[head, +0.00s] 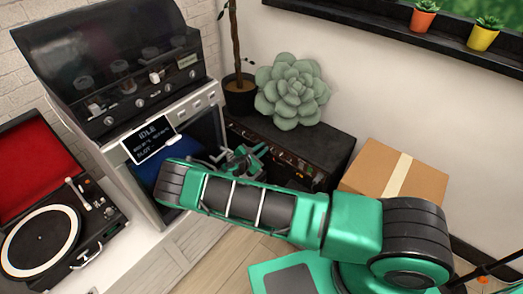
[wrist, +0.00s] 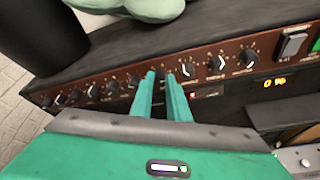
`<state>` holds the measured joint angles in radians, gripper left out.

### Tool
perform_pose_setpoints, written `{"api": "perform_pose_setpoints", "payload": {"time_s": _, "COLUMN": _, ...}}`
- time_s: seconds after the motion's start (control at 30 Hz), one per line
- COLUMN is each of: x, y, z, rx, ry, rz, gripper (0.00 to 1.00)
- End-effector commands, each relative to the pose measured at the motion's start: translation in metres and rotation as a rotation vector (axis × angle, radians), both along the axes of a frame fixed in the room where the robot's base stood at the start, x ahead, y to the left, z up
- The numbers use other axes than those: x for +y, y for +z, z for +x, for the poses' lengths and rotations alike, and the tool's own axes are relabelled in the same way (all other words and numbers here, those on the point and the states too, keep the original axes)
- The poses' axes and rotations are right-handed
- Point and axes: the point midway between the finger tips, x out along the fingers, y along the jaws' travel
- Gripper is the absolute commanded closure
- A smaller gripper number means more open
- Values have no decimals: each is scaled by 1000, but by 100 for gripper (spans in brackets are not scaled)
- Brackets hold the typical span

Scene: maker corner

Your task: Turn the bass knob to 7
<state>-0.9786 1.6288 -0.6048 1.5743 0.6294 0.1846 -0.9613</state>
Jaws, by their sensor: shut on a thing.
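The black amplifier (head: 335,150) stands on the floor behind my arm, with a plush succulent on top. In the wrist view its brown panel (wrist: 225,82) carries a row of several black knobs with white marks. My gripper (wrist: 168,78) is at this row, its two green fingers close together and shut on one knob (wrist: 162,71). The fingers partly hide this knob, and its label and setting are too small to read. In the head view my gripper (head: 252,158) is at the amplifier's front, with part of the panel hidden by my arm.
Uncovered knobs (wrist: 216,63) sit close on both sides of the fingers.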

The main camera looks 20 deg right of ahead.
Motion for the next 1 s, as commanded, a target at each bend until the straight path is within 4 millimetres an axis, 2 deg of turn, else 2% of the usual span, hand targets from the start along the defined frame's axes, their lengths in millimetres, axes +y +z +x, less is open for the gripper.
{"api": "perform_pose_setpoints", "payload": {"time_s": 0.17, "x": 0, "y": -1, "z": -1, "rx": 2, "ry": -1, "rz": 1, "gripper": 100}}
{"api": "perform_pose_setpoints", "payload": {"time_s": 0.2, "x": -1, "y": -1, "z": -1, "rx": 2, "ry": -1, "rz": 1, "gripper": 76}}
{"api": "perform_pose_setpoints", "payload": {"time_s": 0.23, "x": -1, "y": -1, "z": -1, "rx": 2, "ry": -1, "rz": 1, "gripper": 68}}
{"api": "perform_pose_setpoints", "payload": {"time_s": 0.27, "x": -1, "y": -1, "z": -1, "rx": 1, "ry": -2, "rz": 0, "gripper": 66}}
{"api": "perform_pose_setpoints", "payload": {"time_s": 0.67, "x": -1, "y": 0, "z": -1, "rx": -24, "ry": -1, "rz": 17, "gripper": 66}}
{"api": "perform_pose_setpoints", "payload": {"time_s": 1.0, "x": -2, "y": -2, "z": -3, "rx": -235, "ry": -1, "rz": 171, "gripper": 66}}
